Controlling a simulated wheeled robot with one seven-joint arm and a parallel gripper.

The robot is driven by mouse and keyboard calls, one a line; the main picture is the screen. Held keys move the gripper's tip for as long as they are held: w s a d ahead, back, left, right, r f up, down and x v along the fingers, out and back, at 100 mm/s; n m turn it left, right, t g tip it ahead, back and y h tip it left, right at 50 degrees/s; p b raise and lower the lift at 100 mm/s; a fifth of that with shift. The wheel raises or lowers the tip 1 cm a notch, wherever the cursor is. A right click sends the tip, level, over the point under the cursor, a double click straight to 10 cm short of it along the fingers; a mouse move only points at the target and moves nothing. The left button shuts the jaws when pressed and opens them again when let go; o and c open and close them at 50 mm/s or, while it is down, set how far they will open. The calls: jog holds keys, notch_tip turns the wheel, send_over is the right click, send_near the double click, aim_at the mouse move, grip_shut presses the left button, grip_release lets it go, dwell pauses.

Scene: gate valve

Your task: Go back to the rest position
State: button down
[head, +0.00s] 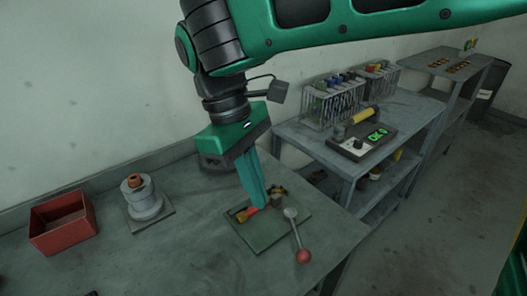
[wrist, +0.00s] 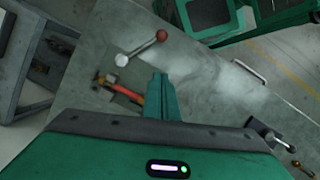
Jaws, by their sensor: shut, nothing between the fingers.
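My gripper (head: 262,203) points down over the workbench (head: 186,246) in the head view, above a dark green plate (head: 266,236). Its fingers are together with nothing between them; they also show in the wrist view (wrist: 160,78). On the plate is a valve (head: 243,215) with brass and red parts, partly hidden behind my fingers. A grey lever with a red ball knob (head: 303,256) lies across the plate's right side. I cannot tell the gap between fingertips and valve.
A red bin (head: 63,226) and a grey stepped cylinder (head: 143,199) on a base stand at the bench's left. A shelf unit (head: 452,66) stands beyond. Floor lies open at right.

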jog(key=w+d+f+m+y, duration=0.1)
jog(key=w+d+m, duration=0.25)
jog(key=d, duration=0.85)
jog(key=w+d+m, duration=0.3)
jog(key=d+m, duration=0.2)
jog(key=d, duration=0.8)
jog(key=s+d+f+m+y, duration=0.1)
jog(key=s+d+f+m, duration=0.2)
jog(key=s+d+m, duration=0.2)
jog(key=s+d+f+m+t+y, duration=0.1)
jog(key=s+d+f+m, duration=0.3)
jog(key=s+d, duration=0.5)
jog(key=d+m, duration=0.1)
jog(key=d, duration=0.4)
jog(key=shift+s+d+t, duration=0.15)
jog(key=shift+s+t, duration=0.05)
jog(key=shift+t, duration=0.1)
jog(key=shift+m, duration=0.25)
